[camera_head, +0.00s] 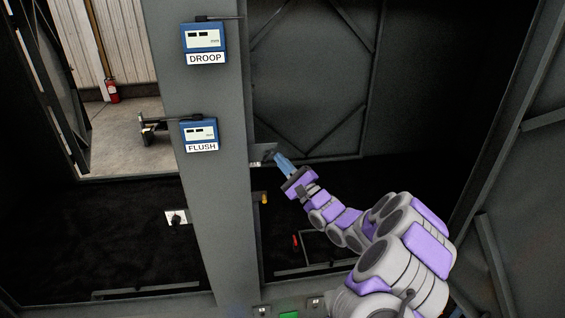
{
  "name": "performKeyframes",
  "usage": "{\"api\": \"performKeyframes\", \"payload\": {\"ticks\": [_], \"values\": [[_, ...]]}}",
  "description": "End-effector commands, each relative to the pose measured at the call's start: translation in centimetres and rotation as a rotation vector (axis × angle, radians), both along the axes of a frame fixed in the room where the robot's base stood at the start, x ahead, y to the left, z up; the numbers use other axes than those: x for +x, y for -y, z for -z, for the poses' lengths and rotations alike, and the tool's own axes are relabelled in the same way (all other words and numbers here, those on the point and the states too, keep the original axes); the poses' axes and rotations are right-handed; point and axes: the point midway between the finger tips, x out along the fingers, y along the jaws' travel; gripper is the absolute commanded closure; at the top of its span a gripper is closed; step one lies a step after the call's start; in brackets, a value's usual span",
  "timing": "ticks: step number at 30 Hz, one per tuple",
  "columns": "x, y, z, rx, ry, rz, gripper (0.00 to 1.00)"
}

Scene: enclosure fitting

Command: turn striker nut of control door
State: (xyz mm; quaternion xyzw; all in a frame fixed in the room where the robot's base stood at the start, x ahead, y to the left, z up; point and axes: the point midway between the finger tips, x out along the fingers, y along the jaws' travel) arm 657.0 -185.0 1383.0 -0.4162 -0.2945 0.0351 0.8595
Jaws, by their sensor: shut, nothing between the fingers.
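My gripper (282,162) is at the end of my grey and purple arm, just right of the grey post (226,220). Its bluish fingers are shut and point up and left at a small light-grey metal bracket (262,150) on the post's right edge. The fingertips are close to the bracket; I cannot tell whether they touch it. The striker nut cannot be made out at this size. A dark grey panel with diagonal braces (310,75) stands behind, and may be the control door.
The post carries two blue gauges, labelled DROOP (204,40) and FLUSH (199,133). A white plate with a dark knob (176,217) is at its left. A yellow part (264,198) and a red item (295,241) are below my gripper. A dark frame (500,170) stands at right.

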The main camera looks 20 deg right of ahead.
Motion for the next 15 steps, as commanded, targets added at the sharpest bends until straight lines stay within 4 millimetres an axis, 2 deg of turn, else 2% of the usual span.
{"api": "performKeyframes", "payload": {"ticks": [7, 15], "values": [[0.0, -0.6, -1.3, -0.102, -0.028, 0.001, 1.0], [0.0, -0.9, -1.4, -0.192, -0.053, -0.001, 1.0]]}}
